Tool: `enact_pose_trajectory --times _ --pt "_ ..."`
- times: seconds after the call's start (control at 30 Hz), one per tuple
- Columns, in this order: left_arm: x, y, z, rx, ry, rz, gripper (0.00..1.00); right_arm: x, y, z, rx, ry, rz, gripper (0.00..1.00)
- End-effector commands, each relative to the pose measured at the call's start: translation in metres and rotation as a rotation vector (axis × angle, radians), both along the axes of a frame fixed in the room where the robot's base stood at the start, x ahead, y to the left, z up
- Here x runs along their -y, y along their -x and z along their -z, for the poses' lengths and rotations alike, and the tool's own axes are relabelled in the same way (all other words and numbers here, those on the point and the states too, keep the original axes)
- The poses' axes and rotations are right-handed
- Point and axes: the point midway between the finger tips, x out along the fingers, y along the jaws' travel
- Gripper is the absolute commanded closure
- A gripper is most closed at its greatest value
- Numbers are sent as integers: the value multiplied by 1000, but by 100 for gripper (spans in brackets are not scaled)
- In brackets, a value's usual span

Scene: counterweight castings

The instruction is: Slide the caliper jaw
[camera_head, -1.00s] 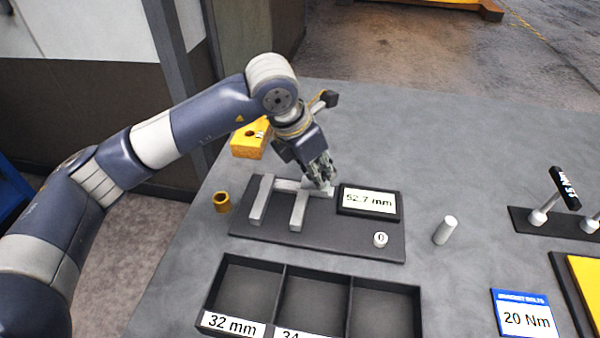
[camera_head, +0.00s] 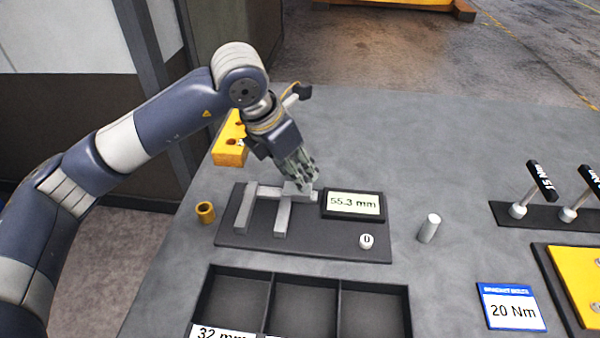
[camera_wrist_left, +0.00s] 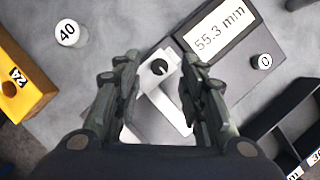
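The caliper is a grey gauge on a dark base plate (camera_head: 250,238), with a fixed jaw (camera_head: 245,208) at left and a sliding jaw (camera_head: 283,219) to its right, a gap between them. Its display (camera_head: 353,203) reads 55.3 mm, also in the left wrist view (camera_wrist_left: 219,27). My left gripper (camera_head: 305,183) is over the beam's right end. In the wrist view its fingers (camera_wrist_left: 160,75) stand on both sides of the sliding jaw's pale block with a black knob (camera_wrist_left: 159,67), apparently gripping it; finger contact is partly hidden. My right gripper is not in view.
A white zero button (camera_head: 367,241) is on the plate. A brass ring (camera_head: 205,212), a yellow block (camera_head: 229,151) and a silver cylinder (camera_head: 429,228) stand around it. A compartment tray (camera_head: 337,312) is in front. A cylinder marked 40 (camera_wrist_left: 68,32) shows in the wrist view.

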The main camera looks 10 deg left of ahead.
Motion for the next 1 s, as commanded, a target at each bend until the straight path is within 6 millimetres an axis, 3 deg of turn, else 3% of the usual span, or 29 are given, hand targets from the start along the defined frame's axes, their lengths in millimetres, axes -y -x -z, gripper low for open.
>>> enact_pose_trajectory --times 0.2,0.4,1.0 --pt "-13 12 -46 5 1 -2 62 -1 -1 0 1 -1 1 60" --pt "-22 21 -74 3 0 -1 62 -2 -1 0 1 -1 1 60" --pt "-24 24 -84 0 -1 -1 62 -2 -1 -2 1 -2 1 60"
